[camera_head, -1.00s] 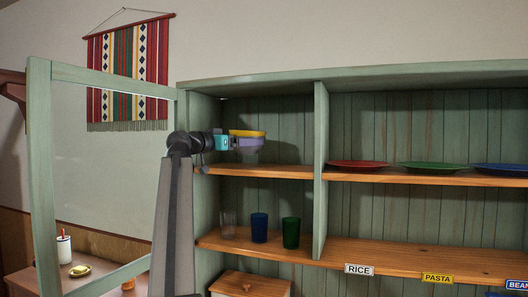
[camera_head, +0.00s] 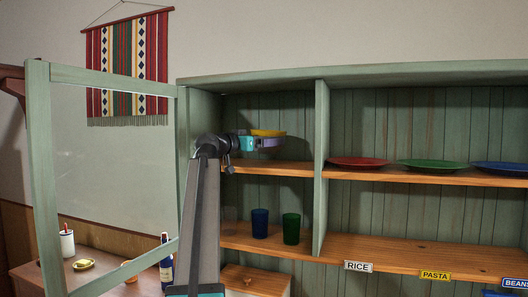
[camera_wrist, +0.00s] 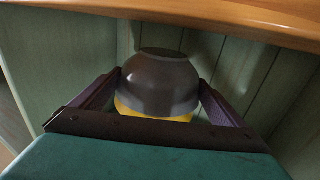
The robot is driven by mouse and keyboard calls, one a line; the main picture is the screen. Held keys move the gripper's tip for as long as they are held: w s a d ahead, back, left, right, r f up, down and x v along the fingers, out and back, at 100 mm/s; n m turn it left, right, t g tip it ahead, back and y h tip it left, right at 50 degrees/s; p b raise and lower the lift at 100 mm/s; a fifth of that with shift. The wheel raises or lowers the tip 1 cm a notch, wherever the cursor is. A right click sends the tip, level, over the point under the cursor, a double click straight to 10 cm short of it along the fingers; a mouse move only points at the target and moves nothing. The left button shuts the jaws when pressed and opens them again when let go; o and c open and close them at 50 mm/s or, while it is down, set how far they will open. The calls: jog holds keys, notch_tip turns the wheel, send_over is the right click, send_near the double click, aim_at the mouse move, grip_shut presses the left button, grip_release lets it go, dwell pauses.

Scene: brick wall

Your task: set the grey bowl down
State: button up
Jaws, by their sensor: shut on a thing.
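The grey bowl (camera_wrist: 160,85) is between the two purple fingers of my gripper (camera_wrist: 160,108) in the wrist view, which shows the shelf upside down. The gripper is shut on it. The bowl's base faces the shelf board, with back planks showing between them. Yellow shows at its rim, also in the head view (camera_head: 266,132); I cannot tell whether this is a second bowl inside. In the head view my gripper (camera_head: 268,143) is in the upper left compartment, above the wooden shelf (camera_head: 290,169), and hides most of the grey bowl.
A divider (camera_head: 320,165) stands to the right. Beyond it are a red plate (camera_head: 357,162), a green plate (camera_head: 432,165) and a blue plate (camera_head: 505,168). A blue cup (camera_head: 260,223) and a green cup (camera_head: 291,229) stand below. An open door (camera_head: 45,180) is left.

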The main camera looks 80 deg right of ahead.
aim_at(260, 151)
jog(key=shift+a+f+p, duration=0.1)
jog(key=shift+f+p, duration=0.7)
jog(key=shift+f, duration=0.8)
jog(key=shift+f+b, duration=0.25)
jog(key=shift+b, duration=0.1)
jog(key=o, duration=0.9)
jog(key=shift+f, duration=0.1)
jog(key=shift+o, duration=0.6)
jog(key=shift+r, duration=0.2)
